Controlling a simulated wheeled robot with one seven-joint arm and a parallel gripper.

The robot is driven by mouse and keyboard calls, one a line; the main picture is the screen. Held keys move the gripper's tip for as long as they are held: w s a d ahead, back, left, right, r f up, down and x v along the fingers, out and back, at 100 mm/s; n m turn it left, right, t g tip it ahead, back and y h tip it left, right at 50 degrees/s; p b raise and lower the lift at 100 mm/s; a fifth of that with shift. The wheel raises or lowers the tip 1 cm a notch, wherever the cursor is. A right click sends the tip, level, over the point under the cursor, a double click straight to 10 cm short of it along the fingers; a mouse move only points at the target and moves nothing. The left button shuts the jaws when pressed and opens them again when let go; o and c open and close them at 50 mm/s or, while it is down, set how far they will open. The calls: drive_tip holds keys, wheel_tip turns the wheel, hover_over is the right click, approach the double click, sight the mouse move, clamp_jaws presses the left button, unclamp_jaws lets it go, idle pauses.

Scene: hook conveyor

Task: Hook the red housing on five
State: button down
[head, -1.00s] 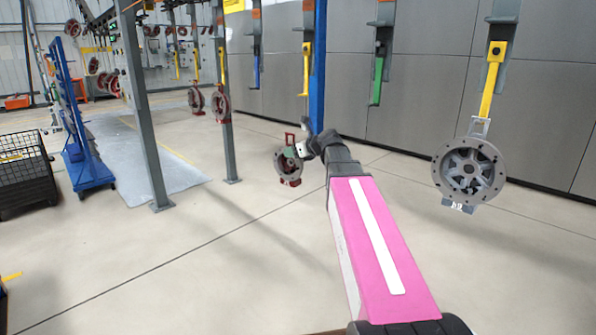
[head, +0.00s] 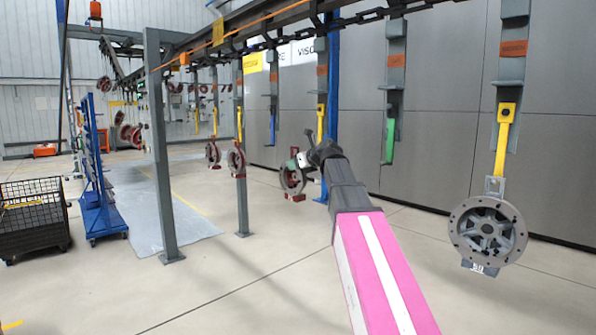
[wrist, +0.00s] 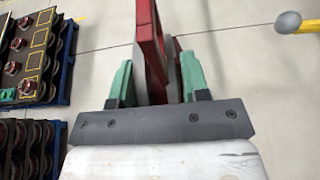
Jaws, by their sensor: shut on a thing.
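My gripper (head: 298,162) is shut on the red housing (head: 290,180), a grey ringed disc with red brackets at top and bottom, and holds it in the air, roughly upright. In the wrist view the green fingertips (wrist: 158,82) clasp its red frame (wrist: 148,40); the disc is mostly hidden behind it. A yellow hook (head: 320,122) hangs empty just above and to the right of the housing, apart from it in the picture. I cannot read a number five on any hook.
An overhead conveyor (head: 262,38) carries a blue hook (head: 272,128), a green hook (head: 390,140) and a grey housing (head: 487,231) on a yellow hook at right. Other housings (head: 236,162) hang left by a grey post (head: 160,150). A blue rack (head: 98,190) and black crate (head: 35,222) stand left.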

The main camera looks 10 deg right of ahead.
drive_tip(key=w+d+f, duration=0.1)
drive_tip(key=w+d, duration=0.6)
drive_tip(key=d, duration=0.2)
drive_tip(key=shift+d+f, duration=0.2)
drive_tip(key=shift+f, duration=0.2)
idle(1.6)
drive_tip(key=shift+f, duration=0.1)
idle(0.7)
drive_tip(key=c, duration=0.5)
unclamp_jaws()
drive_tip(key=shift+s+f, duration=0.1)
